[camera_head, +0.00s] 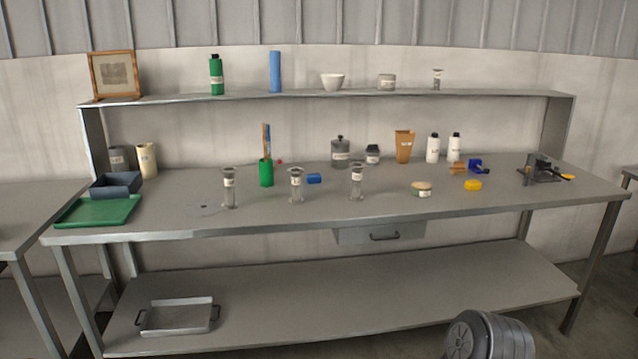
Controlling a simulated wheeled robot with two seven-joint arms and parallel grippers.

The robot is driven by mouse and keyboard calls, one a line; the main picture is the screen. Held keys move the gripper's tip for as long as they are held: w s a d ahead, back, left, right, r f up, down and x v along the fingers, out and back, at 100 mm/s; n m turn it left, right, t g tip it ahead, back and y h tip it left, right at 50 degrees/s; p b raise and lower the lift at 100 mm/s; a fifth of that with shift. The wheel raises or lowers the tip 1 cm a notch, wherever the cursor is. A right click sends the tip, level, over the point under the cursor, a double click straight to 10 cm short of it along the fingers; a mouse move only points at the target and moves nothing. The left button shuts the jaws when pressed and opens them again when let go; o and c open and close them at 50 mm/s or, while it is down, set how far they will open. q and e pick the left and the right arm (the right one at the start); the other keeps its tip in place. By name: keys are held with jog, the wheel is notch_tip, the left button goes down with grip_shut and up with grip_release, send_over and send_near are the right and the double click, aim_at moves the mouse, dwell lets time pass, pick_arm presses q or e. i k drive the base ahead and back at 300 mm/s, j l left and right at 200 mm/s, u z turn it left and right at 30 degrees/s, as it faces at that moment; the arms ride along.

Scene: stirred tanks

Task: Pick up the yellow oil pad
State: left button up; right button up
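A small yellow block (473,185), which looks like the yellow oil pad, lies flat on the right part of the grey workbench top (330,213). It is right of a small round labelled container (421,188) and in front of a blue item (476,165). Nothing covers it and nothing touches it that I can see. Neither of my grippers shows in the head view.
Several clear labelled cylinders, one of them here (296,186), stand along the bench middle. A green cup (266,172) holds tall items. A dark vise-like tool (538,172) sits at right. A green tray (97,211) is at left. The front bench edge is mostly clear.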

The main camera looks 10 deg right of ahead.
aim_at(473, 185)
jog(key=i+l+u, duration=0.25)
jog(key=l+u, duration=0.25)
jog(key=l, duration=1.55)
jog(key=k+l+u, duration=0.1)
jog(key=l+u, duration=0.4)
jog(key=l, duration=1.55)
jog(key=l+u, duration=0.1)
jog(key=l, duration=0.7)
jog(key=k+l+u, duration=0.1)
jog(key=l, duration=0.7)
